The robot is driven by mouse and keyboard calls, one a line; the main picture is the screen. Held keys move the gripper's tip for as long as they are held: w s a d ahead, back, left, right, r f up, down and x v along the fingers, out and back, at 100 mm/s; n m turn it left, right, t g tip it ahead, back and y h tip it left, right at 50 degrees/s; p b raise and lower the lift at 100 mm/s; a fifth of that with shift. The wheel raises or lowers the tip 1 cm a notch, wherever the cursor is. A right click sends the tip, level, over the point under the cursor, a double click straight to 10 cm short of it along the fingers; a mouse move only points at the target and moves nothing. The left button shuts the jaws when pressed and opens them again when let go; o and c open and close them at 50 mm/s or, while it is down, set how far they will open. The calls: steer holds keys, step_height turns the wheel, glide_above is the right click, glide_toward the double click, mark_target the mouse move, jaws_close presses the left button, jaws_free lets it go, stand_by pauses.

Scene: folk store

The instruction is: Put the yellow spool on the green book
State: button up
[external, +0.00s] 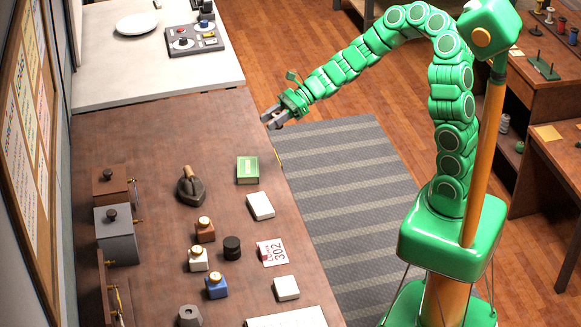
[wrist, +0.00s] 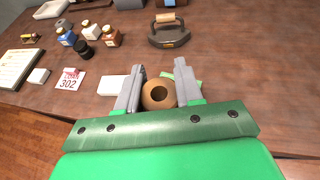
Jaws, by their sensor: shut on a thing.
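My gripper (external: 271,120) is above the right edge of the brown table, past the far end of the green book. It is shut on the yellow spool (wrist: 158,96), which looks tan with a dark round hole facing the wrist camera. The spool sits between the two grey fingers in the wrist view; in the external view it is hardly visible. The green book (external: 248,170) lies flat near the table's right edge, below my gripper in the picture. In the wrist view the book is mostly hidden behind the spool and fingers.
A dark iron (external: 191,187) stands left of the book; it also shows in the wrist view (wrist: 170,34). A white block (external: 260,206) lies just below the book. Several ink bottles, a black jar (external: 232,247) and a 302 card (external: 271,252) stand farther down. The table's upper part is clear.

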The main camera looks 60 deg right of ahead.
steer(key=shift+n+g+y, duration=0.4)
steer(key=shift+n+g, duration=0.3)
steer(key=s+a, duration=0.1)
steer(key=s, duration=0.1)
steer(key=s+a, duration=0.1)
steer(key=s, duration=0.1)
steer(key=s+a, duration=0.1)
steer(key=s, duration=0.1)
steer(key=shift+s+a+r, duration=0.15)
steer(key=shift+s+r, duration=0.15)
steer(key=shift+s, duration=0.1)
glide_above(243, 169)
steer(key=f, duration=0.9)
steer(key=shift+s+d, duration=0.2)
steer(key=shift+s, duration=0.15)
steer(key=shift+w+a+f, duration=0.15)
steer(key=shift+w+f, duration=0.25)
steer(key=shift+f, duration=1.6)
steer(key=shift+f, duration=0.1)
steer(key=o, duration=1)
